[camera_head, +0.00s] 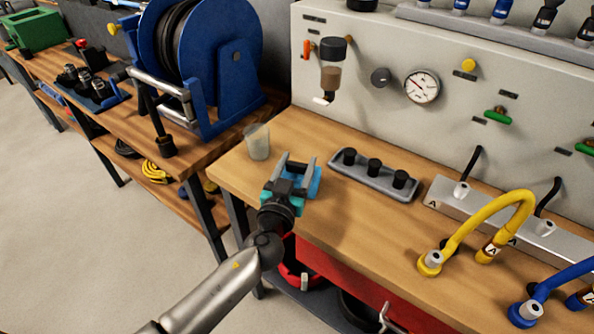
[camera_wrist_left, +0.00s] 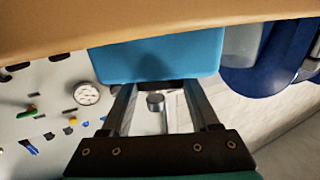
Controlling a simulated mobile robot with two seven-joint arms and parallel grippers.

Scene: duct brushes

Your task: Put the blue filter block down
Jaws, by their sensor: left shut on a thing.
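My left gripper (camera_head: 295,168) is over the left end of the wooden workbench, with its two fingers shut on the blue filter block. The blue filter block (camera_head: 315,182) shows only partly in the head view, behind and beside the fingers. In the left wrist view the block (camera_wrist_left: 160,58) is a flat blue shape at the fingertips (camera_wrist_left: 158,88), seen right against the wooden surface. I cannot tell whether it touches the bench or hangs just above it. My right gripper is not in view.
A clear cup (camera_head: 257,142) stands left of the block. A grey tray with three black knobs (camera_head: 373,178) lies to the right. Yellow (camera_head: 478,225) and blue hoses stand farther right. The grey panel (camera_head: 350,115) rises behind. Bare wood (camera_head: 340,220) lies in front of the tray.

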